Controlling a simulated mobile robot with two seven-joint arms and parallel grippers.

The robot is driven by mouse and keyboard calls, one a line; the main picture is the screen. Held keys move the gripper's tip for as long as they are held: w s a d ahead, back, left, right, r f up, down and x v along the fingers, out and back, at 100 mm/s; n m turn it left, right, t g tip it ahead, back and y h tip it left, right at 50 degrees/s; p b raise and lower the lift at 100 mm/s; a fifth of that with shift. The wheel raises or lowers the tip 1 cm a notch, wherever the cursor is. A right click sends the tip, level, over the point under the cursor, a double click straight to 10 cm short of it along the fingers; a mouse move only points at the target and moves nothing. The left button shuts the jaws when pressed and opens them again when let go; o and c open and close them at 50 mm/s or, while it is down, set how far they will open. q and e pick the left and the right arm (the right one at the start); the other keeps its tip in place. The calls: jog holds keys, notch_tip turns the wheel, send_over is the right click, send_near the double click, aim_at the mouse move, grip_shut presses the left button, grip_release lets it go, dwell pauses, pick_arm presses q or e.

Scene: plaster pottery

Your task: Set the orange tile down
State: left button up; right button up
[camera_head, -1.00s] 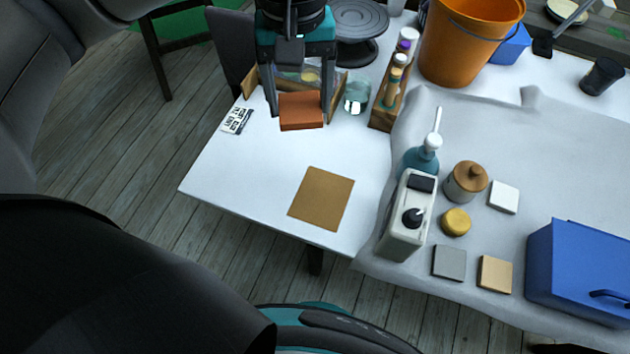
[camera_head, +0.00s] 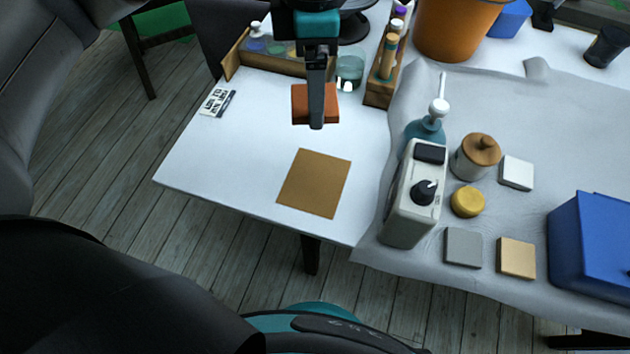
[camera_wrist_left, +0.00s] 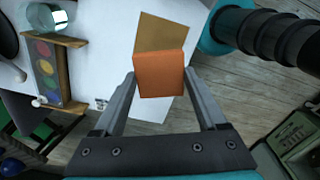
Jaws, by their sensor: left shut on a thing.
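The orange tile (camera_head: 301,104) is a small terracotta-coloured square block. My left gripper (camera_head: 316,112) is shut on it, and one finger crosses in front of it in the head view. In the left wrist view the tile (camera_wrist_left: 159,74) sits between the two fingertips. A brown square mat (camera_head: 315,184) lies on the white table, nearer the front edge than the tile. The mat (camera_wrist_left: 162,32) shows just beyond the tile in the left wrist view. The tile appears held above the table; its exact height is unclear. My right gripper is not in view.
A wooden paint rack (camera_head: 272,59), a glass jar (camera_head: 350,68) and a bottle rack (camera_head: 383,88) stand behind the tile. A small printed card (camera_head: 217,103) lies left. A white device (camera_head: 411,205) stands right of the mat. The tabletop around the mat is clear.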

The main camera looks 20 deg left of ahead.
pick_arm(q)
jog(key=b, duration=0.1)
send_over(315, 182)
notch_tip(315, 182, down, 5)
notch_tip(315, 182, down, 11)
jog(key=b, duration=0.3)
jog(key=shift+r, duration=0.15)
jog(key=shift+f+b, duration=0.5)
jog(key=shift+f, duration=1.7)
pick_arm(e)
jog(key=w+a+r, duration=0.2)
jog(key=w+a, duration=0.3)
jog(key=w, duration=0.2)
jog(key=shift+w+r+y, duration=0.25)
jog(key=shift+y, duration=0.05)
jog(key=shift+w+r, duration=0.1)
pick_arm(q)
jog(key=shift+f, duration=0.1)
jog(key=o, duration=1.4)
jog(key=shift+c, duration=0.2)
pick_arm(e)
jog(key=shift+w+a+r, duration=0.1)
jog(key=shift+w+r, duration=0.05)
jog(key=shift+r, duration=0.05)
